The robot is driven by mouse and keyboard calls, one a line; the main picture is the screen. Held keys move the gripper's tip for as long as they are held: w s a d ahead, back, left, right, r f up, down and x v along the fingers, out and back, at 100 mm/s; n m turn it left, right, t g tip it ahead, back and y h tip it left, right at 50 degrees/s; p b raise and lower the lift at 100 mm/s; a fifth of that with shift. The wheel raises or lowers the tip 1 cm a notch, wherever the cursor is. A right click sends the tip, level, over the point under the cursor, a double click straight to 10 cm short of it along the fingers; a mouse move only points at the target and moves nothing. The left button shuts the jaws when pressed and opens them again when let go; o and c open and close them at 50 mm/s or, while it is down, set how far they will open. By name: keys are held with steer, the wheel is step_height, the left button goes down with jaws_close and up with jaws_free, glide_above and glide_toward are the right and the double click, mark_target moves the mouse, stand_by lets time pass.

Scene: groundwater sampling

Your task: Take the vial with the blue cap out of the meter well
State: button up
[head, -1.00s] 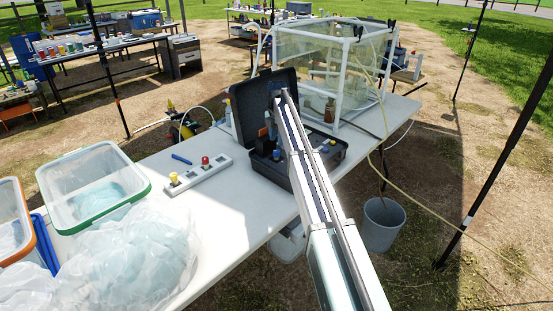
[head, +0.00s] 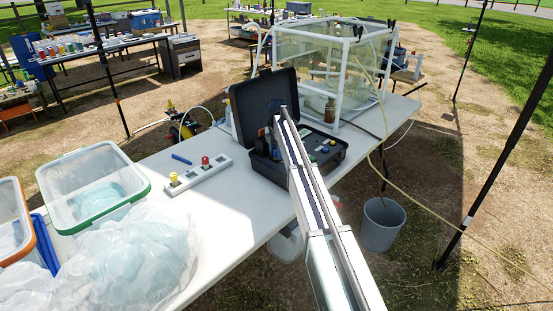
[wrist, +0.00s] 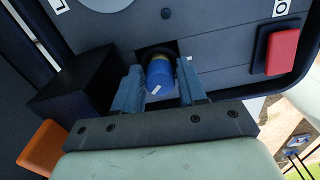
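The vial with the blue cap (wrist: 159,76) stands in the round dark well of the meter (wrist: 220,45), seen from above in the wrist view. My gripper (wrist: 161,84) is open, with one blue-grey finger on each side of the cap. A narrow gap seems to show between the cap and each finger; I cannot tell whether either touches. The vial's body is mostly hidden. In the head view the meter's open black case (head: 264,97) stands on the white table, and my arm hides most of the gripper and the well.
A red button (wrist: 283,51) and a black block (wrist: 76,90) flank the well. A white rack (head: 210,176) with a yellow-capped and a red-capped vial stands left of the case, near a blue pen (head: 181,158). A clear framed tank (head: 315,60) stands behind. The case's raised lid is close by.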

jaws_close()
steer(key=shift+r, duration=0.1)
